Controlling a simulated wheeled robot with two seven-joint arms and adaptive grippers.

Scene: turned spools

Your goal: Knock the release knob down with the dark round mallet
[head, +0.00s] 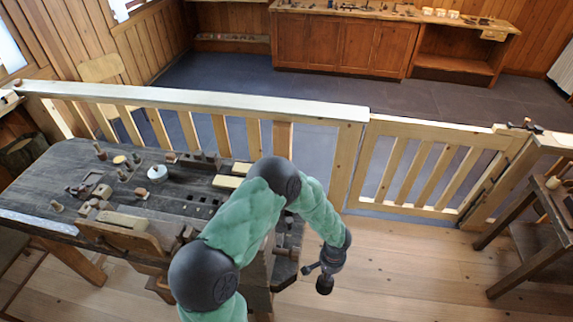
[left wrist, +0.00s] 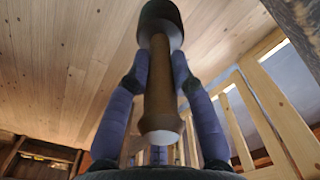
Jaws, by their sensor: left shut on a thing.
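My left gripper (head: 329,268) hangs in front of the wooden fence, with its arm reaching in from the lower left. In the left wrist view its two fingers stand on either side of the mallet (left wrist: 160,95), shut on its brown handle. The dark round mallet head (left wrist: 160,18) is at the top of that view. In the head view the mallet head (head: 324,285) shows small and dark, below the gripper. A dark fitting (head: 525,124) sits on top at the gate's right end; I cannot tell whether it is the release knob. My right gripper is out of view.
A slatted gate (head: 425,122) closes the fence (head: 220,101) on the right. A dark workbench (head: 60,165) with several small turned pieces and a white-lidded pot (head: 157,173) stands at left. A wooden stand (head: 540,240) is at far right. Floor before the gate is clear.

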